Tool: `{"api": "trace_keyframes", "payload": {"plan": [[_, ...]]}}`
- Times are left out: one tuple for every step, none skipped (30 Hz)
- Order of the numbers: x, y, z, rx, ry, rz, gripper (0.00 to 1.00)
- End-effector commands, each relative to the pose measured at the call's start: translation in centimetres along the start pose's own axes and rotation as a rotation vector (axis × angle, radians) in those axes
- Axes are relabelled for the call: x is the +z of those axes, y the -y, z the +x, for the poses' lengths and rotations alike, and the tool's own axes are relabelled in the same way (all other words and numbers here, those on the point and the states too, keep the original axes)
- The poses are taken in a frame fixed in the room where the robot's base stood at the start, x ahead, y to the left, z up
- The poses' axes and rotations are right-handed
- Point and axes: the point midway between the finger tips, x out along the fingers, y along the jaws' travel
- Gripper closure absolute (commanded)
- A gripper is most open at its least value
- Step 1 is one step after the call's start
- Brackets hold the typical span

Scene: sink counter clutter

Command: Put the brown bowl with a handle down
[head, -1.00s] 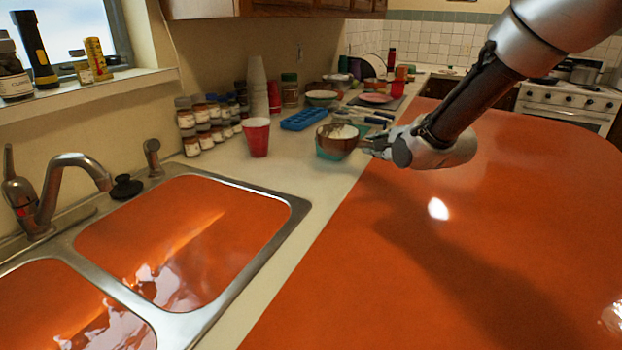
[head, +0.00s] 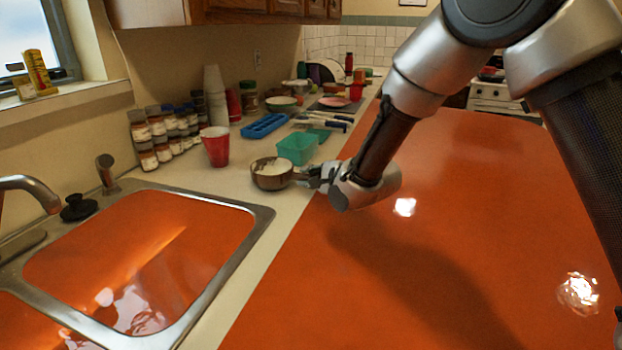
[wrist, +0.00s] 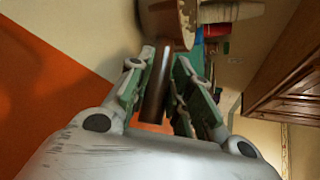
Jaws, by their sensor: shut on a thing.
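The brown bowl with a handle (head: 272,177) is at the counter's edge in the head view, between the sink and a teal container, with something white inside. My gripper (head: 308,177) comes from the right and is shut on its handle. In the wrist view the brown handle (wrist: 158,85) lies between the finger pads of my gripper (wrist: 165,100), and part of the bowl (wrist: 160,25) shows at the top. The bowl looks upright and on or just above the counter; I cannot tell whether it touches.
A teal container (head: 297,148) stands just behind the bowl. A red cup (head: 216,147), a blue ice tray (head: 265,126) and several jars (head: 150,140) stand farther left and back. The sink (head: 150,240) is at front left. Bare counter (head: 235,180) lies left of the bowl.

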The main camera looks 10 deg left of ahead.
Motion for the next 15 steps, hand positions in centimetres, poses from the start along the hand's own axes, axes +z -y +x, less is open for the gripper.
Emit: {"api": "trace_keyframes", "payload": {"plan": [[-0.01,0.0,0.09,-0.004,0.002,0.0,1.0],[0.01,0.03,0.08,-0.005,0.002,0.0,1.0],[0.02,0.07,0.07,-0.006,0.003,0.0,1.0],[0.03,0.07,0.07,-0.005,0.002,0.0,1.0],[0.02,0.07,0.06,-0.005,0.002,0.0,1.0],[0.02,0.07,0.06,-0.005,0.002,0.0,1.0],[0.01,0.05,0.07,-0.005,0.002,0.0,1.0],[-0.01,0.01,0.09,-0.005,0.002,0.0,1.0],[-0.05,-0.08,0.13,-0.005,0.002,0.0,1.0],[-0.09,-0.16,0.16,-0.005,0.002,0.0,1.0],[-0.13,-0.25,0.16,-0.002,0.001,0.0,0.75],[-0.13,-0.23,0.15,-0.003,0.001,0.0,0.68],[-0.13,-0.23,0.15,-0.003,0.001,0.0,0.62],[-0.13,-0.23,0.15,-0.003,0.001,0.0,0.57],[-0.13,-0.23,0.15,-0.002,0.001,0.0,0.57]]}}
